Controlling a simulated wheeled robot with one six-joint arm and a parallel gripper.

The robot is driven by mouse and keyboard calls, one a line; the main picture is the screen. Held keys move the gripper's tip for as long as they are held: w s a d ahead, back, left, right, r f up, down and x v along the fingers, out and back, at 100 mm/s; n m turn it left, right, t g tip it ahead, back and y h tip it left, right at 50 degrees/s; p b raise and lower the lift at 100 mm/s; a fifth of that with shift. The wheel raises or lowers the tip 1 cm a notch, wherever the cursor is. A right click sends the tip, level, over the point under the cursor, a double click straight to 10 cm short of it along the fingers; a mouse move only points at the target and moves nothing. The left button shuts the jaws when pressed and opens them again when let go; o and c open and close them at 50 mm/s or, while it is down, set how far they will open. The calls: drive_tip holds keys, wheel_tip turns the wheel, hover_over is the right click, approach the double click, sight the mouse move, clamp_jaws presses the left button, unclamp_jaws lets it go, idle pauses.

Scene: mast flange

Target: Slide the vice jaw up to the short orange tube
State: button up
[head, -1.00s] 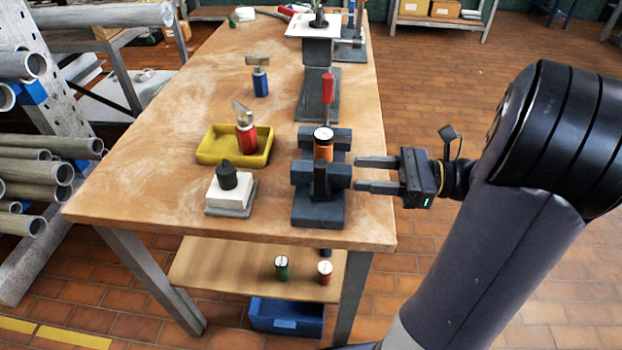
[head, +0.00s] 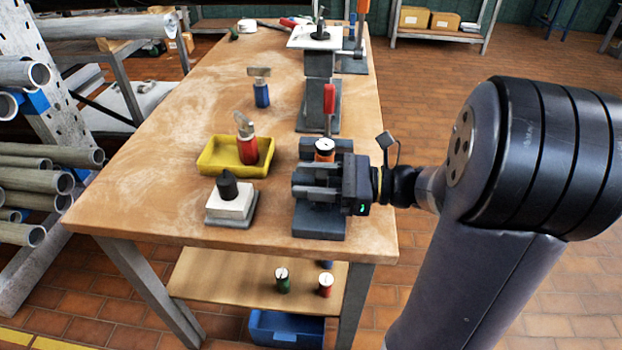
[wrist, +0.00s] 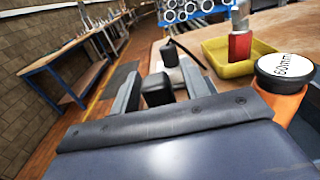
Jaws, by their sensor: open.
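The dark vice (head: 320,228) stands at the near right corner of the bench. The short orange tube (head: 324,155) stands upright in its rear part, with a pale round top. It also shows at the right of the wrist view (wrist: 281,98), its top marked 60mm. My gripper (head: 312,187) is open over the near part of the vice, reaching in from the right. In the wrist view a dark upright block (wrist: 156,89), seemingly the vice jaw's grip, stands between the two fingers, with no clear contact. The gripper hides much of the jaw, so its gap to the tube is unclear.
A yellow tray (head: 235,170) with a red-handled tool lies left of the vice. A white block with a black knob (head: 229,203) stands left of my gripper. A grey stand with a red-handled tool (head: 329,100) rises behind the vice.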

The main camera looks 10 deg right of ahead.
drive_tip(key=c, duration=0.9)
drive_tip(key=shift+w+d+r+p, duration=0.1)
drive_tip(key=shift+w+d+p, duration=0.05)
drive_tip(key=shift+w+p, duration=0.25)
drive_tip(key=shift+w+d+r+p, duration=0.15)
drive_tip(key=shift+w+p, duration=0.15)
drive_tip(key=shift+w, duration=0.2)
drive_tip(key=shift+w+d+f, duration=0.15)
drive_tip(key=shift+w+f, duration=0.05)
drive_tip(key=shift+w, duration=0.25)
drive_tip(key=o, duration=0.9)
drive_tip(key=v, duration=1.1)
drive_tip(key=shift+p, duration=0.4)
drive_tip(key=shift+c, duration=0.3)
